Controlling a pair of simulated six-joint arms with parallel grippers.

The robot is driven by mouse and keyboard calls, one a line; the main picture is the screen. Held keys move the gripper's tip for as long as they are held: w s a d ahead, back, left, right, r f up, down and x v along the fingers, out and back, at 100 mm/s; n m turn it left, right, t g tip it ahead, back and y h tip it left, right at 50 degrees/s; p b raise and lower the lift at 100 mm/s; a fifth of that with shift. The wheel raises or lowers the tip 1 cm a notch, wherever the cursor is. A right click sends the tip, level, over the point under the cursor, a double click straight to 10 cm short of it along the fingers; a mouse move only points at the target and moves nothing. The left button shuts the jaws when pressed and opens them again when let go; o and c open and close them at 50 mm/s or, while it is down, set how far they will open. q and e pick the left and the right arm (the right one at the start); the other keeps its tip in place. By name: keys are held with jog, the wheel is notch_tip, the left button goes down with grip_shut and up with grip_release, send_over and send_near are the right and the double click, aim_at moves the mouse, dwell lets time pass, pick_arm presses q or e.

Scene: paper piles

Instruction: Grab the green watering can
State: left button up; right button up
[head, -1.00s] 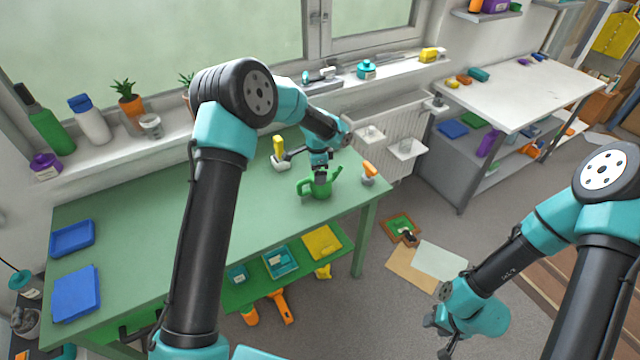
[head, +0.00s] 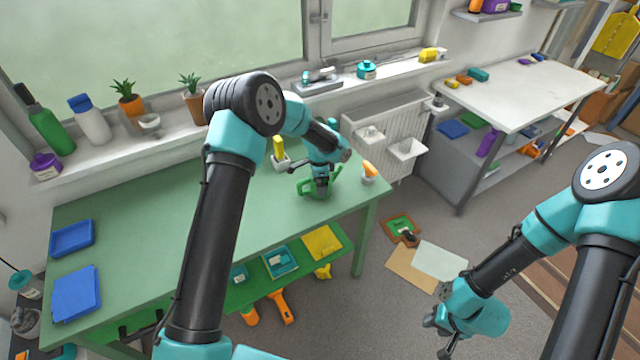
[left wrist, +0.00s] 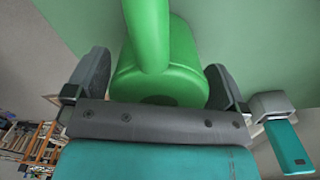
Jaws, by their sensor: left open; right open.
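The green watering can (head: 309,190) stands on the green table (head: 130,230) near its right end. In the head view, my left gripper (head: 321,193) is down at the can and hides part of it. In the left wrist view, the can's green body and handle (left wrist: 165,65) lie between the two spread fingers of my left gripper (left wrist: 158,85). The left gripper is open, with a gap showing at the right finger. My right gripper (head: 440,335) is open and empty, low over the floor at the right.
An orange-topped spray bottle (head: 369,172) stands close to the right of the can. A yellow-handled item (head: 279,152) stands behind it. Blue trays (head: 76,293) lie at the table's left end. The table's middle is clear.

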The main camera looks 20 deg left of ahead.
pick_arm(q)
jog(key=shift+c, duration=0.3)
jog(key=c, duration=0.9)
jog(key=shift+r, duration=0.1)
jog(key=shift+c, duration=0.2)
jog(key=shift+r, duration=1.55)
jog(key=shift+s+d+r, duration=0.1)
jog(key=shift+s+r, duration=0.1)
jog(key=s+d+r, duration=0.1)
jog(key=s+d, duration=0.3)
jog(key=s, duration=1.1)
jog(key=shift+d+r, duration=0.15)
